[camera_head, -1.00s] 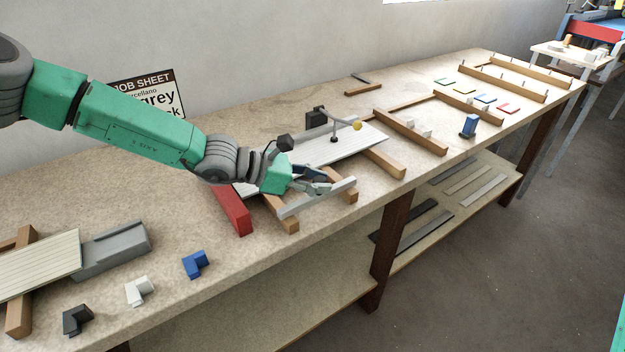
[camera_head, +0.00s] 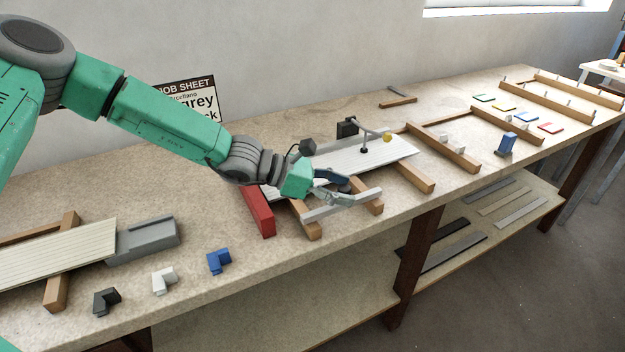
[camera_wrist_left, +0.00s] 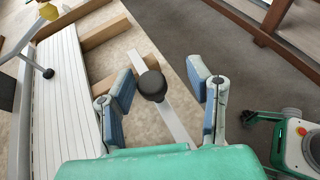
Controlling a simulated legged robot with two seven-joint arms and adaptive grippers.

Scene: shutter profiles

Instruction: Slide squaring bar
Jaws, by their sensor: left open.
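The squaring bar (camera_head: 342,206) is a pale grey bar lying across wooden bearers at the front of the bench, beside the slatted panel (camera_head: 384,153). In the left wrist view the bar (camera_wrist_left: 177,126) carries a round black knob (camera_wrist_left: 152,86). My left gripper (camera_head: 338,187) is at the bar. In the left wrist view its fingers (camera_wrist_left: 159,80) are open, one on each side of the knob, with visible gaps; I cannot tell the height difference. The head view partly hides the knob behind the fingers.
A red block (camera_head: 258,212) stands at the panel's left end. A clamp arm with a yellow knob (camera_head: 387,138) spans the panel. Blue (camera_head: 219,261), white (camera_head: 164,281) and black (camera_head: 106,301) corner pieces lie near the front edge. Bare bench lies behind the arm.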

